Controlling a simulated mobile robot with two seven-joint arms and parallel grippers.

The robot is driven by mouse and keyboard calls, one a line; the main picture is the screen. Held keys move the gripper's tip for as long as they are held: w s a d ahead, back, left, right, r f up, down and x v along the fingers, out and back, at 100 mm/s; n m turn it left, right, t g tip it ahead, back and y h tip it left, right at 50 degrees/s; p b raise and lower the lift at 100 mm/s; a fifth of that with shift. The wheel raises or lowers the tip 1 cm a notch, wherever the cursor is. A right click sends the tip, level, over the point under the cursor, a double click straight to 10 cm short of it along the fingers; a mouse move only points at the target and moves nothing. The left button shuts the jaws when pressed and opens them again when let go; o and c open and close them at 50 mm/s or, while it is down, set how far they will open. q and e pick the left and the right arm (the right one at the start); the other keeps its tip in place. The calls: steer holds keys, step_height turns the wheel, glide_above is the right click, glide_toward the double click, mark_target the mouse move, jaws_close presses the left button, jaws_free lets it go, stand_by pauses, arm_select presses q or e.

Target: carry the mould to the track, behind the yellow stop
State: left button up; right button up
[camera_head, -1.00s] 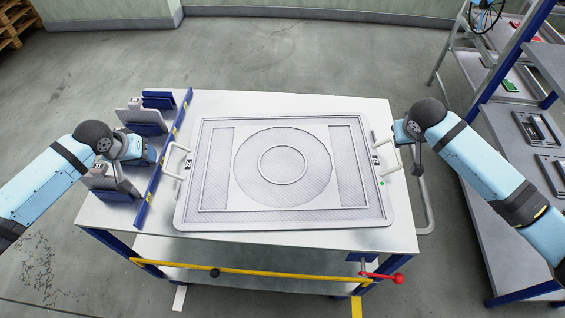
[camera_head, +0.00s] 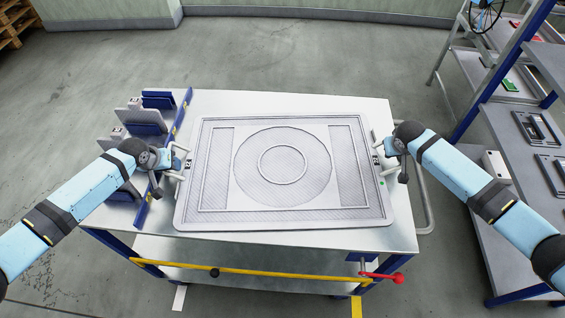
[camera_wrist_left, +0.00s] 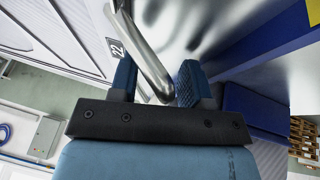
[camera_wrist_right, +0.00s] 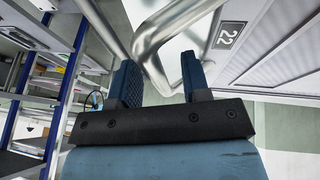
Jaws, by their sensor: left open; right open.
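The mould (camera_head: 283,205) is a large flat grey plate with a ring pattern, lying flat on the metal-topped cart. It has a pale handle on its left and right sides. My left gripper (camera_head: 172,160) is open at the left handle; in the left wrist view the handle bar (camera_wrist_left: 146,52) lies between the open fingers (camera_wrist_left: 152,82). My right gripper (camera_head: 388,154) is open at the right handle; in the right wrist view the handle (camera_wrist_right: 160,42) passes between the open fingers (camera_wrist_right: 158,80). No yellow stop on a track can be made out.
A blue rack with upright grey plates (camera_head: 140,115) stands at the cart's left end, close to my left arm. A yellow bar (camera_head: 270,273) and a red-knobbed lever (camera_head: 397,278) are at the cart's front. Shelving (camera_head: 500,150) stands at right.

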arm_select(q)
jaws_close()
arm_select(e)
jaws_close()
stand_by(1.1)
arm_select(q)
steer(key=shift+w+r, duration=0.25)
steer(key=shift+r, duration=0.1)
arm_select(e)
steer(key=shift+w+r, duration=0.25)
steer(key=shift+r, duration=0.1)
